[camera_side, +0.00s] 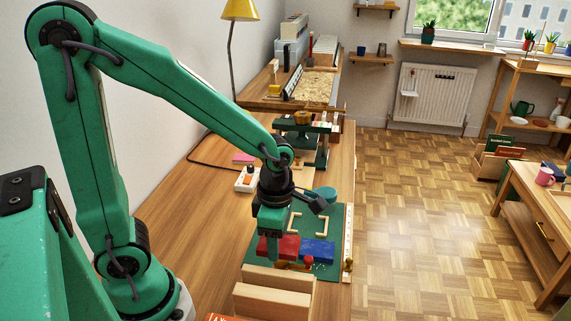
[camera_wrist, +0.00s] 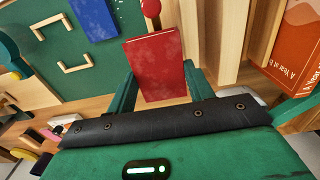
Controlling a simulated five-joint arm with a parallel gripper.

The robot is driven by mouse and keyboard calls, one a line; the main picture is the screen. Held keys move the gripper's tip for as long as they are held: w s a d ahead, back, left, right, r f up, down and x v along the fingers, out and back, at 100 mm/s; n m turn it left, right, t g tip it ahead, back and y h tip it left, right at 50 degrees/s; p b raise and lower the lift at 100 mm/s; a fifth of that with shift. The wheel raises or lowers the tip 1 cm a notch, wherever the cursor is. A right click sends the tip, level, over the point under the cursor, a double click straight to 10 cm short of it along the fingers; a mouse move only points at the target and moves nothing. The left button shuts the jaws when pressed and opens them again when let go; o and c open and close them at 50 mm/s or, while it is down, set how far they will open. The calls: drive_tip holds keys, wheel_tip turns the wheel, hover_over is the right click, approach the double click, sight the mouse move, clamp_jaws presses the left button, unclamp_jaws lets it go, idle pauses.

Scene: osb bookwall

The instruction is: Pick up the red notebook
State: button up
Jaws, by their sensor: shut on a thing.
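The red notebook (camera_wrist: 156,62) sits between the two green fingers of my gripper (camera_wrist: 160,88) in the wrist view, with its cover facing the camera. In the side view the red notebook (camera_side: 288,246) shows beside the green finger of my gripper (camera_side: 272,247), which hides part of it. My gripper is shut on it, above the green mat (camera_side: 336,222). I cannot tell whether its lower edge touches the mat.
A blue book (camera_side: 318,250) lies to the right of the red notebook. Wooden slats (camera_side: 272,300) stand close in front. Light wooden brackets (camera_side: 308,222) lie on the mat behind. A small red knobbed piece (camera_side: 309,261) is near the blue book. An orange book (camera_wrist: 300,45) is at right.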

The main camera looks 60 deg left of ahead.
drive_tip(key=shift+s+d+r, duration=0.3)
drive_tip(key=shift+d+r, duration=0.15)
drive_tip(key=shift+d, duration=0.25)
